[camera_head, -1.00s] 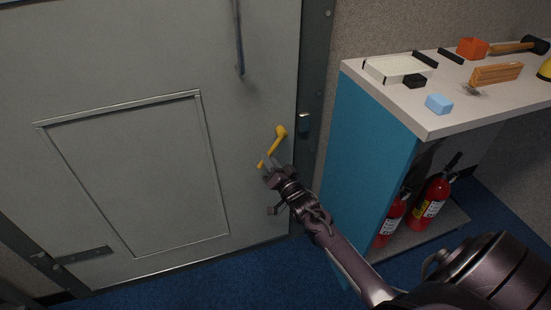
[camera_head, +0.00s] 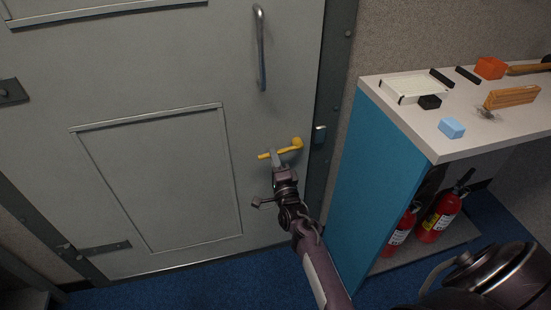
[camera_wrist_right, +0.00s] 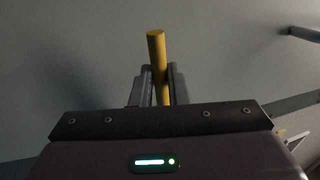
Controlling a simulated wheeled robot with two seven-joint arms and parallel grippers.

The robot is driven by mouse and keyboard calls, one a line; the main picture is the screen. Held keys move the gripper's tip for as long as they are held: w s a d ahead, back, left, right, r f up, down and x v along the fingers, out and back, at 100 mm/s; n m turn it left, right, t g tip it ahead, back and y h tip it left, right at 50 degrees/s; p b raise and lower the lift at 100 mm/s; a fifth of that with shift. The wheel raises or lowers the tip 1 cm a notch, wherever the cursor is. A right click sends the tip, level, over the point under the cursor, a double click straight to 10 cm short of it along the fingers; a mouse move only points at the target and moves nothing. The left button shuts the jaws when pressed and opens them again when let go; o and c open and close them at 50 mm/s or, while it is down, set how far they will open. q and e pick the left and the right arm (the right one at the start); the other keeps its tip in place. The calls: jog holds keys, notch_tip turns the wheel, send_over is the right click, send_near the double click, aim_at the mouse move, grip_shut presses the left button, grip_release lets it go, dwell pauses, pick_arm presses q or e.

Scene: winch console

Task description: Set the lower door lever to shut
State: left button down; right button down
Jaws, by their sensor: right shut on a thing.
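The yellow lower door lever (camera_head: 291,147) is on the grey door (camera_head: 150,75), near its right edge. Its round hub is at the right end, and its handle reaches left, nearly level with a slight downward tilt. My right gripper (camera_head: 275,157) is shut on the handle, coming from below. In the right wrist view, the yellow lever (camera_wrist_right: 156,50) runs between the two fingers (camera_wrist_right: 160,85), and its end sticks out past them. My left gripper is out of view.
A metal pull handle (camera_head: 261,50) is above the lever. A blue-sided counter (camera_head: 350,180) stands right of the door, with a tray (camera_head: 381,91), a light blue block (camera_head: 451,128) and other small items on top. Red fire extinguishers (camera_head: 440,218) stand under it.

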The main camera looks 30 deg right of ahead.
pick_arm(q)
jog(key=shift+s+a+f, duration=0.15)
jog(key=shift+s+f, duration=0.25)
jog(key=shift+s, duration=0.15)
pick_arm(e)
jog(key=shift+r+m+h, duration=0.3)
jog(key=shift+r+m, duration=0.15)
jog(key=shift+m, duration=0.15)
jog(key=c, duration=1.4)
grip_release()
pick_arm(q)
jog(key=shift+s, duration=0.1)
